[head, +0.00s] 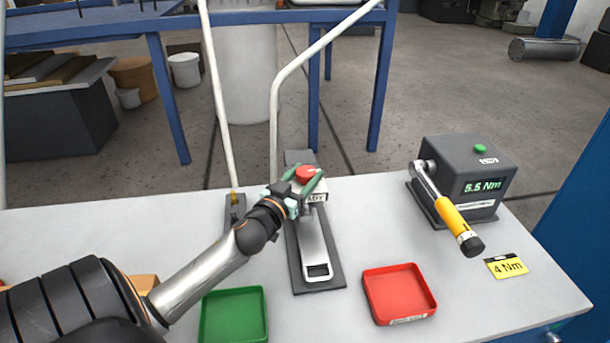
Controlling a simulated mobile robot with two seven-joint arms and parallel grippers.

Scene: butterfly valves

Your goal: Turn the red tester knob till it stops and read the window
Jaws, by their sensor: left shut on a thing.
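The window (314,198) on the front of the tester shows dark letters, partly hidden by the gripper; the visible end reads "ADY". My right gripper is not in view.
A green tray (234,318) and a red tray (399,294) stand at the front. At right, a dark torque tester (466,170) reads "5.5 Nm", with a yellow-handled wrench (452,222) on it and a "4 Nm" card (506,266) nearby. White pipes (274,130) rise behind my gripper.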

